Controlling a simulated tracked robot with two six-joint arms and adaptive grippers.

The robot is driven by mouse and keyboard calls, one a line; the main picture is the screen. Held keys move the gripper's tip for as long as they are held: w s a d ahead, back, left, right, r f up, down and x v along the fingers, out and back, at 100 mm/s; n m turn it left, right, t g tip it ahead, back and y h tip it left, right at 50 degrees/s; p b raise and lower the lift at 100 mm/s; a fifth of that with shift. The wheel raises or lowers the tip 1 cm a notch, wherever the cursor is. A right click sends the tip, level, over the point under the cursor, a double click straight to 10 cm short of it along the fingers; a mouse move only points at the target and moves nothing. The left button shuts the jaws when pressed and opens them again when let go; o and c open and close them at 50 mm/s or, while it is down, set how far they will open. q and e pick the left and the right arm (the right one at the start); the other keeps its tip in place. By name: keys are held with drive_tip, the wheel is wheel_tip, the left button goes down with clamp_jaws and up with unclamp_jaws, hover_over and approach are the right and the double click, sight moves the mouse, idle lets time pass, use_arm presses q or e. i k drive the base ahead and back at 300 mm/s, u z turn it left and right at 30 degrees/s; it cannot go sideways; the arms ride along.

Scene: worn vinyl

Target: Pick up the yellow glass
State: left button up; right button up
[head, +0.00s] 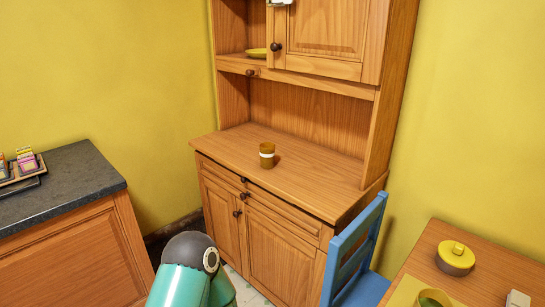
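Neither of my grippers shows in the head view. Only a teal and dark grey link of one of my arms appears at the bottom, in front of the hutch and well short of the glass.
A blue chair (352,262) stands before the hutch's right end. A dark countertop (75,180) is at left. The hutch counter around the glass is clear.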

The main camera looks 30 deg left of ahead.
sight(267, 156)
drive_tip(key=u, duration=0.5)
drive_tip(key=k, duration=1.1)
drive_tip(key=u, duration=1.35)
drive_tip(key=i, duration=1.85)
drive_tip(key=z, duration=0.5)
drive_tip(key=i, duration=1.25)
drive_tip(key=z, duration=0.7)
drive_tip(key=k, duration=0.7)
drive_tip(key=z, duration=0.25)
drive_tip(key=i, duration=0.15)
drive_tip(key=u, duration=0.05)
